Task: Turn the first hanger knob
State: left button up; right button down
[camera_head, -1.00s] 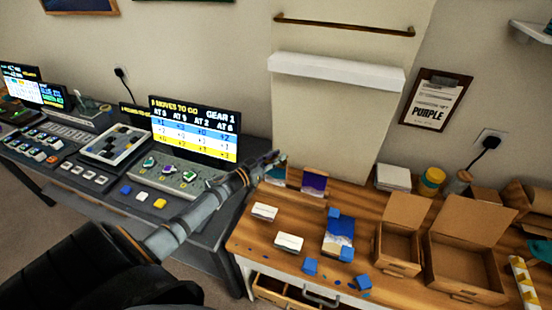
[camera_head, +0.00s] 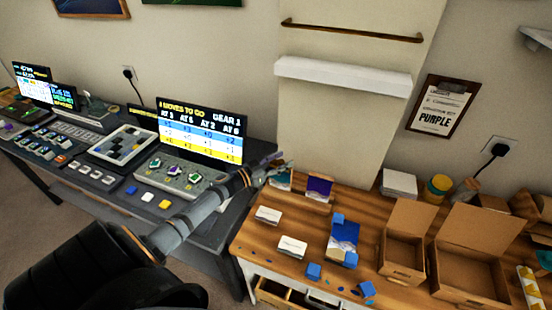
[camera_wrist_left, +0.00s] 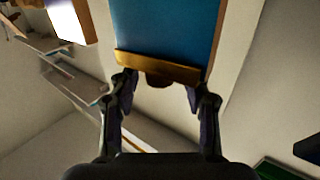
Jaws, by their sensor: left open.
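My left gripper (camera_head: 272,170) is in front of the wall, near the left end of the wooden table in the head view. In the left wrist view its two fingers (camera_wrist_left: 160,90) are apart and empty. A blue panel (camera_wrist_left: 165,32) with a wooden bar (camera_wrist_left: 160,66) along its lower edge lies ahead of them. A small dark, rounded piece (camera_wrist_left: 158,80) sits under the bar, between the fingertips; I cannot tell if they touch it or if it is the hanger knob. Part of a teal card (camera_head: 281,181) shows beside the gripper. My right gripper is out of view.
A grey console with several knobs (camera_head: 174,171) and a screen (camera_head: 200,130) stands left of the gripper. A white shelf (camera_head: 343,75) hangs on the wall above.

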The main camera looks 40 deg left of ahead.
pick_arm(q)
jog(key=v, duration=1.1)
jog(key=shift+s, duration=0.35)
jog(key=shift+a, duration=0.15)
